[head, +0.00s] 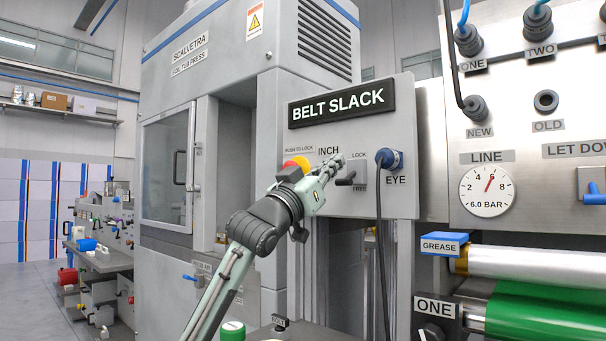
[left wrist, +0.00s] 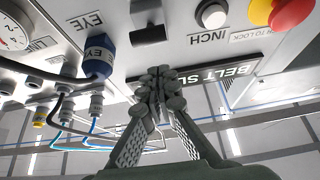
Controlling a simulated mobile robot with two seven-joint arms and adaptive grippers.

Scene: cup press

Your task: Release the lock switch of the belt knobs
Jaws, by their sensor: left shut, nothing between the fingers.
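The BELT SLACK panel (head: 300,142) carries a black lever switch (head: 345,180) between LOCK and FREE labels. Its lever slants to the lower left in the head view. The switch also shows in the left wrist view (left wrist: 150,33), at the top, upside down. My left gripper (head: 333,165) is shut and empty in front of the panel, just left of the switch in the head view. Its fingertips (left wrist: 160,80) appear apart from the switch in the left wrist view. I cannot tell the exact gap. My right gripper is in neither view.
A red and yellow push button (left wrist: 290,12) sits beside the INCH label, left of my gripper in the head view. A blue EYE connector (head: 388,158) with a hanging cable is to the right. Rollers (head: 530,264) and a LINE gauge (head: 487,190) are farther right.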

